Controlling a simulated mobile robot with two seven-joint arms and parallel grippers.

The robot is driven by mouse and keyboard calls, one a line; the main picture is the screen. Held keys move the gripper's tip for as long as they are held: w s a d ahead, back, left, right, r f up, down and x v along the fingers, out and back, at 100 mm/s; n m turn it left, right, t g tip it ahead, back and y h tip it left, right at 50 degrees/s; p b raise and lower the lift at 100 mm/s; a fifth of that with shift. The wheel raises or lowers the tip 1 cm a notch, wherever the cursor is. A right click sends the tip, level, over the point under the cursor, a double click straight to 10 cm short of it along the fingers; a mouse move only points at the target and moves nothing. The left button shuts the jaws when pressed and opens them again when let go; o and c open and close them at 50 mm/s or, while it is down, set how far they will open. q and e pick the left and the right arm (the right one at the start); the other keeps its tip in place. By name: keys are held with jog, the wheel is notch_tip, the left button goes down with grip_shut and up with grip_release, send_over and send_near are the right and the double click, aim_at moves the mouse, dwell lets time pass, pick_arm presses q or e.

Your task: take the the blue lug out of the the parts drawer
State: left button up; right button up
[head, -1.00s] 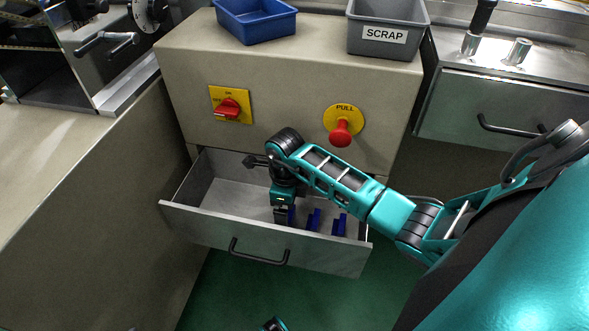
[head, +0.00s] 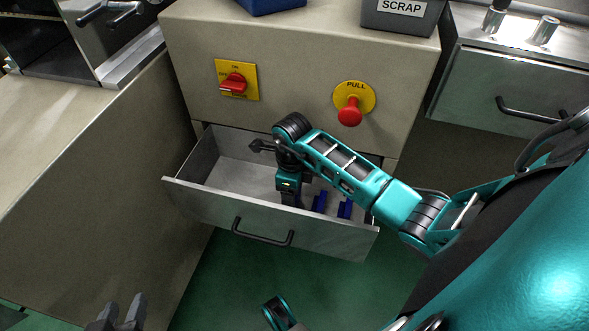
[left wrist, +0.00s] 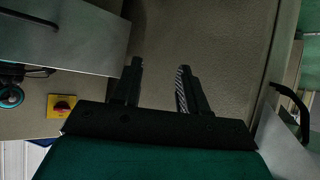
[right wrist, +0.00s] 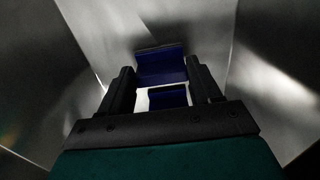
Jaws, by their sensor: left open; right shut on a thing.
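The parts drawer (head: 200,199) is pulled open below the grey-beige cabinet. My right gripper (head: 290,201) reaches down inside it, right of the middle. In the right wrist view its fingers are shut on a blue lug (right wrist: 162,68), which shows as dark blue faces between them. The head view hides most of that held lug behind the gripper. Two other blue lugs stand to its right in the drawer, a nearer one (head: 320,203) and one (head: 345,209) by the right wall. My left gripper (head: 124,304) is open and empty at the lower left, outside the drawer.
A yellow-plated red rotary switch (head: 234,83) and a red PULL knob (head: 350,111) sit on the cabinet front above the drawer. A grey SCRAP bin (head: 400,14) and a blue bin (head: 268,4) stand on top. The drawer's left part is clear.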

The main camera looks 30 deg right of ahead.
jog(key=shift+c, duration=1.1)
jog(key=shift+r, duration=0.1)
jog(key=shift+r+p, duration=0.8)
notch_tip(320, 180, up, 6)
jog(key=p, duration=0.5)
jog(key=shift+f+p, duration=0.1)
jog(key=shift+p, duration=0.2)
pick_arm(q)
jog(key=s+a+r+y+p, duration=0.1)
jog(key=a+r+p, duration=0.3)
jog(key=r+p, duration=0.7)
jog(key=shift+s+r, duration=0.35)
jog(key=shift+s, duration=0.15)
pick_arm(e)
notch_tip(320, 180, up, 12)
jog(key=shift+r, duration=0.2)
